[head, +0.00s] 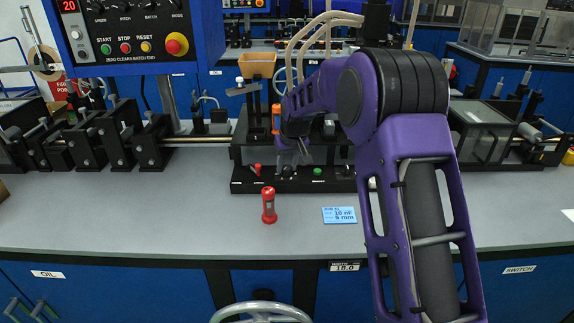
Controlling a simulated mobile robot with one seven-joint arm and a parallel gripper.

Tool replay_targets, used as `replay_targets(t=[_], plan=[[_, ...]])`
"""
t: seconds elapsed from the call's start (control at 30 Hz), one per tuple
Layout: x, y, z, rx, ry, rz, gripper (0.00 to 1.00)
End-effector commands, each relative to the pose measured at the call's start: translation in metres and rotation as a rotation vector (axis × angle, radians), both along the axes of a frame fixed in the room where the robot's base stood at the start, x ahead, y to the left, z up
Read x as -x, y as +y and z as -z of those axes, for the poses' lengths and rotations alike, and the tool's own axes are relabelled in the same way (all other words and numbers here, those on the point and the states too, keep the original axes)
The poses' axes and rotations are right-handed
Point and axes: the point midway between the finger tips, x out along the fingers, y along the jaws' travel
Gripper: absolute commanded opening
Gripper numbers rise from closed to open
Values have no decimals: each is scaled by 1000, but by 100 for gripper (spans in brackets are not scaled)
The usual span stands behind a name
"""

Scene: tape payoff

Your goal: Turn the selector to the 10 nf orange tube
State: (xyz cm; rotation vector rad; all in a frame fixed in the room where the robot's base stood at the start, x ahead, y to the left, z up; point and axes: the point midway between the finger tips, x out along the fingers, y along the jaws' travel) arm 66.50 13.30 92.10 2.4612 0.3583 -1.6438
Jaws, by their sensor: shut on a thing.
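My gripper (300,150) is at the front of the dark fixture (245,184) in the middle of the bench. It is shut on a part there, which looks like the selector, but the fingers and arm hide most of it and its pointing direction cannot be read. An orange tube (276,118) stands upright in the fixture just left of my gripper. A red tube (269,207) stands upright on the bench in front of the fixture. A blue job card (340,215) reading 10 nF and 5 mm lies to its right.
A small red lever (257,169) and a green button (317,171) sit on the fixture's front base. An orange bin (257,65) is above it. A control panel (125,35) hangs at upper left. The front-left bench top is clear.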

Motion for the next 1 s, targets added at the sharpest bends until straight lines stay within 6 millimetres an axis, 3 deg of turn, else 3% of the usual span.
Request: replay_targets(t=[0.27, 1.0], plan=[[0, -2, -1, -2, 3, -143, 0], [-3, -4, -1, -3, 1, -800, 0]])
